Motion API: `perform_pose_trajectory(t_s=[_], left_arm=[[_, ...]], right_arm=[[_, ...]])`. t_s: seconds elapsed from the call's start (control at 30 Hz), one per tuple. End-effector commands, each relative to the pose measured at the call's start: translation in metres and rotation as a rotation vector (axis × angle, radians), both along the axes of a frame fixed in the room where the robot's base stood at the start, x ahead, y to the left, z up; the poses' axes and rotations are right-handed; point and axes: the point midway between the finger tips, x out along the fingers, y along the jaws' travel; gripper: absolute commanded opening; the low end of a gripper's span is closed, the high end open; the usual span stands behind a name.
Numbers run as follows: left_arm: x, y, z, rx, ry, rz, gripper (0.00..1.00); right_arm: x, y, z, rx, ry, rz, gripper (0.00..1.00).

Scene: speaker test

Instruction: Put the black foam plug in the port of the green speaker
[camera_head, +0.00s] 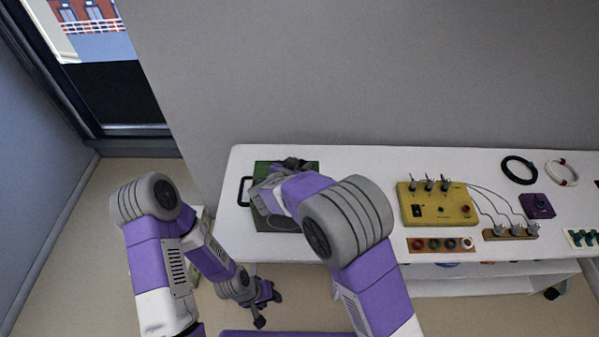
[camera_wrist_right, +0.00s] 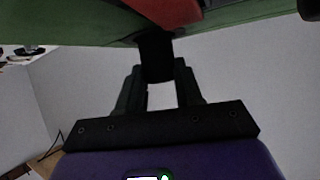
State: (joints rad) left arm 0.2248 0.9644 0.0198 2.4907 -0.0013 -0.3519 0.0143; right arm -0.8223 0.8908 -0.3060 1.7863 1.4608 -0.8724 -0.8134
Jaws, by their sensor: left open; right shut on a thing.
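The green speaker (camera_head: 261,170) lies on the left part of the white table, with a black handle (camera_head: 245,191) at its left side. My right arm covers much of it. In the right wrist view the speaker's green body (camera_wrist_right: 70,26) spans the top. My right gripper (camera_wrist_right: 160,78) is shut on the black foam plug (camera_wrist_right: 156,55). The plug's far end meets the green surface; I cannot tell whether it is inside the port, which I cannot make out. My left gripper (camera_head: 268,309) is open and empty, low in front of the table.
On the white table (camera_head: 390,165), right of my right arm, are a yellow box (camera_head: 437,207) with switches, a brown strip (camera_head: 440,245) with coloured knobs, a purple box (camera_head: 537,206) and a black cable coil (camera_head: 519,170). The back of the table between speaker and yellow box is bare.

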Motion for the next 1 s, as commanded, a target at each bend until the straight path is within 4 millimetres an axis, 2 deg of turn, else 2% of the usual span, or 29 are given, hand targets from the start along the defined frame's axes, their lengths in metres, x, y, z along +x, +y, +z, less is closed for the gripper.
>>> perform_pose_trajectory(t_s=[0.03, 0.1, 0.57, 0.6, 0.73, 1.0], left_arm=[[0.0, 0.0, -0.005, 0.0, 0.0, 0.0, 0.43], [0.0, 0.0, -0.007, 0.0, 0.0, 0.0, 0.43], [0.0, 0.0, -0.006, 0.0, 0.0, 0.0, 0.43], [0.0, 0.0, -0.006, 0.0, 0.0, 0.0, 0.43], [0.0, 0.0, -0.006, 0.0, 0.0, 0.0, 0.43], [0.0, 0.0, -0.006, 0.0, 0.0, 0.0, 0.43]], right_arm=[[0.0, 0.0, -0.01, -0.002, 0.001, 0.001, 0.07], [0.0, 0.0, -0.015, -0.002, 0.0, 0.002, 0.07], [0.0, 0.0, -0.02, 0.0, 0.0, 0.0, 0.07], [0.0, 0.0, -0.02, 0.0, -0.001, 0.0, 0.41], [0.0, 0.0, -0.02, 0.0, -0.001, 0.0, 0.61], [0.0, 0.0, -0.019, 0.001, -0.001, 0.0, 0.61]])
